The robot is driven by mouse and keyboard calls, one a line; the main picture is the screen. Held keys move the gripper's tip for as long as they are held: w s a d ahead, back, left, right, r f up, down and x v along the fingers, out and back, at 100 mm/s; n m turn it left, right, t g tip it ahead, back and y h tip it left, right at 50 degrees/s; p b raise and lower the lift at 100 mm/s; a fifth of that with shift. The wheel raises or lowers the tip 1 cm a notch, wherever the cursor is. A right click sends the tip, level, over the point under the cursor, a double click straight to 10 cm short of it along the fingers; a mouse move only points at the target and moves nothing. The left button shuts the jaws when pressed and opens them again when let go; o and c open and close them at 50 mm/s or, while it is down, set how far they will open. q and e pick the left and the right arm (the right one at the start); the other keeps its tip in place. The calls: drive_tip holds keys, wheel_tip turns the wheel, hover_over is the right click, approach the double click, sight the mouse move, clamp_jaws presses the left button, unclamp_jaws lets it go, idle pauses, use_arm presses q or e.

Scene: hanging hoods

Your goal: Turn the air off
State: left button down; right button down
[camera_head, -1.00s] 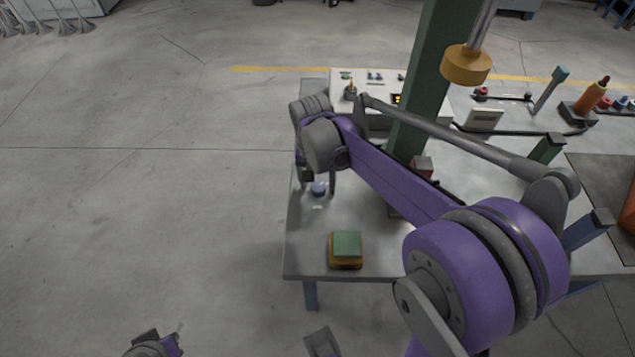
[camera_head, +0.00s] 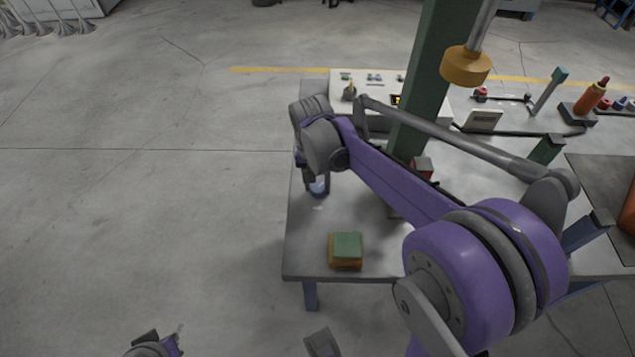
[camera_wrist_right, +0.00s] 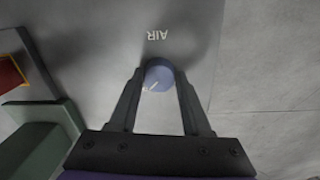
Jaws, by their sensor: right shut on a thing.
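The air knob is a round blue-grey dial (camera_wrist_right: 158,76) with a pale pointer line, set on the grey table top beside the letters AIR (camera_wrist_right: 157,34). In the right wrist view the pointer slants toward the lower left of the picture. My right gripper (camera_wrist_right: 158,84) is shut on the knob, one finger on each side. In the head view the right gripper (camera_head: 317,190) is at the table's left edge, and the knob (camera_head: 319,187) is partly hidden by the fingers. My left arm shows only a little at the bottom edge; its jaws cannot be made out.
A green-topped block (camera_head: 346,246) sits at the table's near left corner. A green post (camera_head: 437,70) rises from the table (camera_head: 300,255). An orange-yellow cylinder (camera_head: 466,66) hangs on a rod beside it. Floor to the left is clear.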

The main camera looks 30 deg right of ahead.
drive_tip(key=n, duration=0.4)
drive_tip(key=shift+p, duration=0.4)
drive_tip(key=n, duration=0.4)
drive_tip(key=shift+n+p, duration=0.3)
drive_tip(key=shift+n, duration=0.1)
drive_tip(key=n, duration=0.4)
drive_tip(key=shift+s+n+t, duration=0.1)
drive_tip(key=shift+n+t, duration=0.2)
drive_tip(key=shift+n+p, duration=0.4)
drive_tip(key=shift+n, duration=1.6)
drive_tip(key=shift+c, duration=1.8)
unclamp_jaws()
